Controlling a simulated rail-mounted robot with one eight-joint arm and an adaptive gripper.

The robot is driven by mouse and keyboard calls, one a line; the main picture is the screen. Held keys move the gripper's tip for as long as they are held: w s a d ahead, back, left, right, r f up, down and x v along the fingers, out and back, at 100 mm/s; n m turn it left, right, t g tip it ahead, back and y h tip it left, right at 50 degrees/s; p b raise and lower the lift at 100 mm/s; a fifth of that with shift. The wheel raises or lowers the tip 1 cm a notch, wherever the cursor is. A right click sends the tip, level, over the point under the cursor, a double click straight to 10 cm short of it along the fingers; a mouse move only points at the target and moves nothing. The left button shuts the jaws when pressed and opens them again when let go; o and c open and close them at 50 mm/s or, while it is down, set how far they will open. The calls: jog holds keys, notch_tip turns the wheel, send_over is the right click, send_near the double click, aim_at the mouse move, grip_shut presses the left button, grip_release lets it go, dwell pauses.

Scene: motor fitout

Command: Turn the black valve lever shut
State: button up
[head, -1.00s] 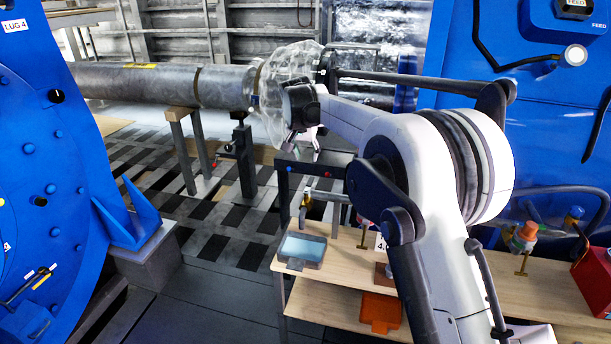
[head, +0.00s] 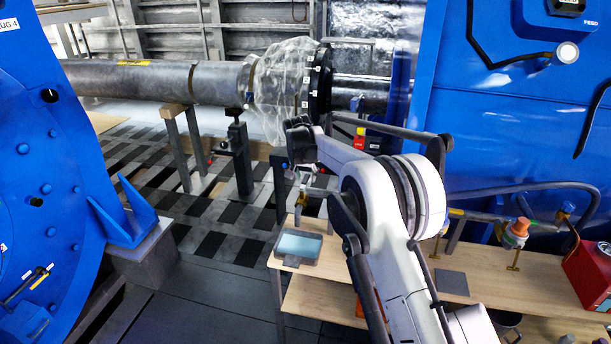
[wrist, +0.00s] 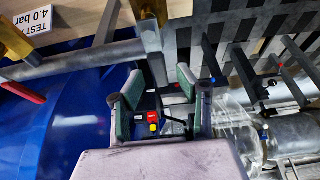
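My gripper (wrist: 158,82) is open in the wrist view, its two green-padded fingers apart with nothing gripped. A thin dark bar (wrist: 175,121) shows between the fingers, beside a red and yellow piece (wrist: 153,122). I cannot tell whether this bar is the black valve lever. In the head view my gripper (head: 303,186) points down near the left end of the wooden bench, small and partly hidden by my wrist. No black lever is clearly seen in the head view. A red lever (wrist: 22,92) lies at the left in the wrist view.
The wooden bench (head: 455,262) carries a blue-lined tray (head: 300,247), an orange-topped fitting (head: 518,229) and a red box (head: 590,272). A large pipe (head: 150,82) with a plastic-wrapped joint (head: 275,90) runs behind. Blue machines stand left and right. The floor left of the bench is open.

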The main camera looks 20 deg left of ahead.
grip_shut()
dwell(0.3)
